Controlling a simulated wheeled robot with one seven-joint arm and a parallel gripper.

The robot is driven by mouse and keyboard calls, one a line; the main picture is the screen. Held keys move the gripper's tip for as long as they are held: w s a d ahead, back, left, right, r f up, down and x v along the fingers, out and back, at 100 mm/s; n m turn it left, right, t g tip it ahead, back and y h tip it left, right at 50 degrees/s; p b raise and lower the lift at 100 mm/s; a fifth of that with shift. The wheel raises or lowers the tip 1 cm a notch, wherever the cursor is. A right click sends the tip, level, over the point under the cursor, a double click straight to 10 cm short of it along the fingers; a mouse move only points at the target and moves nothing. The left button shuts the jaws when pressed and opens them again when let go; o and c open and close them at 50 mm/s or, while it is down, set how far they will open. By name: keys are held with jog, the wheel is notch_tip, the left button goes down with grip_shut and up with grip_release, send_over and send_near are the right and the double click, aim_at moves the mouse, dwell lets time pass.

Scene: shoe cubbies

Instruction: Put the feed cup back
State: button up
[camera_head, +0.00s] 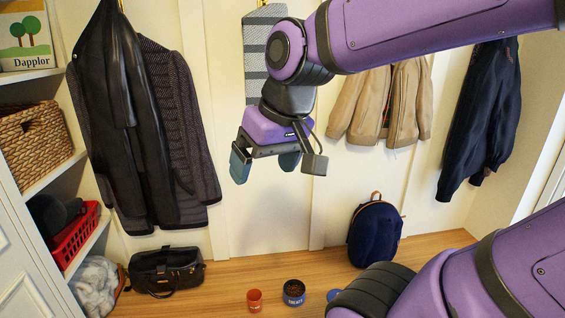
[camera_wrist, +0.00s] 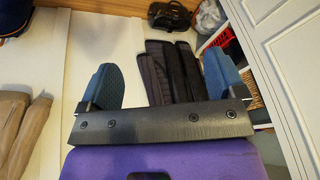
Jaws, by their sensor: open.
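A small orange-red cup (camera_head: 255,300), which looks like the feed cup, stands on the wooden floor at the bottom of the head view. Close to its right is a dark blue tin (camera_head: 293,293) with brown contents, perhaps feed. My gripper (camera_head: 265,168) is in the air in front of the wall, well above the cup and tin. Its two blue fingers are spread with nothing between them; the wrist view also shows the open gripper (camera_wrist: 150,85). Neither cup nor tin shows in the wrist view.
A black handbag (camera_head: 167,271) and a navy backpack (camera_head: 375,232) stand on the floor against the wall. Dark coats (camera_head: 125,120) and a tan jacket (camera_head: 385,105) hang behind my gripper. Left shelves hold a wicker basket (camera_head: 35,142) and a red basket (camera_head: 75,238).

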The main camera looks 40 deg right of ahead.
jog(key=s, duration=0.1)
jog(key=s+t, duration=0.1)
jog(key=s+d+h, duration=0.1)
jog(key=shift+s+r+n, duration=0.1)
jog(key=shift+r+n, duration=0.3)
dwell(1.1)
